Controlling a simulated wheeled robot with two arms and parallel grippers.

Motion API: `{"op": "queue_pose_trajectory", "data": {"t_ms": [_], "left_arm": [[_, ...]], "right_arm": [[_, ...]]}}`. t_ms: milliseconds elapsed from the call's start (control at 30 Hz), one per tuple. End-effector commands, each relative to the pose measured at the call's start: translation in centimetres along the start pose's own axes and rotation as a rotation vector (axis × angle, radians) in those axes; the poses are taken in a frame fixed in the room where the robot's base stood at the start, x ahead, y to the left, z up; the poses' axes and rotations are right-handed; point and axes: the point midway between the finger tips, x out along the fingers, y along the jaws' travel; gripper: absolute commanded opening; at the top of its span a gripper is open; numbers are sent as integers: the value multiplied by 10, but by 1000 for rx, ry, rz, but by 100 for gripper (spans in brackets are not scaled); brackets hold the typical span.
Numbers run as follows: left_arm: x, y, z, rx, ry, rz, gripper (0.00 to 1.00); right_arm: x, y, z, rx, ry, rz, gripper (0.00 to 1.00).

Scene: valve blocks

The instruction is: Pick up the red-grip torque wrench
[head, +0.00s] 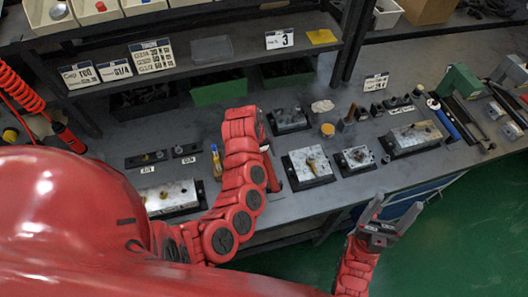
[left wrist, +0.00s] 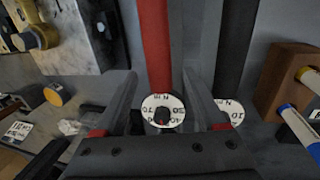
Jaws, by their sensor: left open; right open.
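The red-grip torque wrench (left wrist: 154,45) runs between the two fingers of my left gripper (left wrist: 160,77) in the left wrist view. Its white dial end (left wrist: 162,108) lies nearest the palm. The fingers are open on either side, with gaps to the grip. A black-grip wrench (left wrist: 236,50) with a similar dial lies just right of it, outside the right finger. In the head view my red left forearm hides most of the left gripper and the wrenches; a thin red bar beside it appears to be the red grip (head: 271,168). My right gripper (head: 398,208) is open and empty over the green floor.
In the left wrist view a wooden holder (left wrist: 285,75) with yellow and blue handles stands right, and a valve block (left wrist: 70,35) stands upper left. In the head view more valve blocks (head: 308,162) stand on the grey bench. A shelf (head: 180,72) with labels overhangs its back.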

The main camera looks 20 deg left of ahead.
Motion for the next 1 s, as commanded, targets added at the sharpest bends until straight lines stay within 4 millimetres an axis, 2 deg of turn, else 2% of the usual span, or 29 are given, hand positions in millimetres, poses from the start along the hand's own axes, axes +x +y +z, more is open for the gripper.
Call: {"op": "queue_pose_trajectory", "data": {"t_ms": [200,500,900,1000], "left_arm": [[16,-1,-1,-2,0,-1,72],[19,0,-1,-2,3,1,71],[19,0,-1,-2,2,0,0],[19,-1,-1,-2,2,0,0]], "right_arm": [[8,0,-1,0,0,0,72],[7,0,-1,0,-1,0,72],[7,0,-1,0,0,0,72],[7,0,-1,0,-1,0,72]]}}
